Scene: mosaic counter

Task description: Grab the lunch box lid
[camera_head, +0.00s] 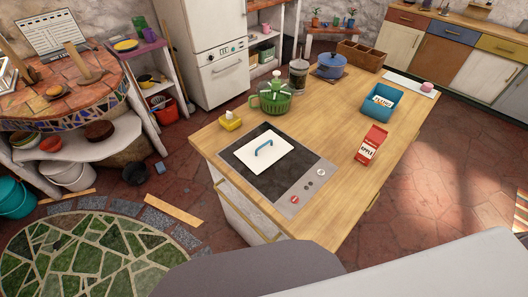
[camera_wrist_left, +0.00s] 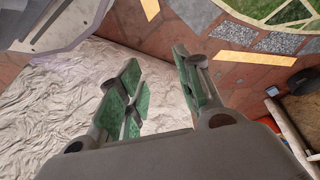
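A white rectangular lid (camera_head: 266,158) with a blue handle (camera_head: 264,146) lies flat on the black cooktop (camera_head: 288,183) of the wooden counter. It appears to be the lunch box lid. A blue open box (camera_head: 383,101) with a label stands farther right on the counter, apart from the lid. Neither gripper shows in the head view, and my right gripper is hidden from both views.
Bare wood lies right of the cooktop. A round mosaic table (camera_head: 65,90) stands at left.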

